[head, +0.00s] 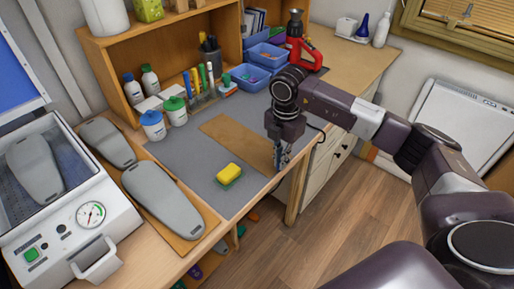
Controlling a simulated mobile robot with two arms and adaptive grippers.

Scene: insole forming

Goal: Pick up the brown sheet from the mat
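The brown sheet (237,139) lies flat on the grey mat (204,165) on the workbench. Its right end is partly hidden by my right gripper. My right gripper (279,164) points down at the right end of the sheet, by the bench's front edge. I cannot tell whether its fingers are apart, touch the sheet or hold it. My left gripper is not in view.
A yellow-green sponge (229,174) lies on the mat in front of the sheet. Two lidded jars (153,125) and a marker rack (203,93) stand behind. Grey insole forms (162,199) and a press with a gauge (75,225) are at left. Blue bins (249,77) stand at the back.

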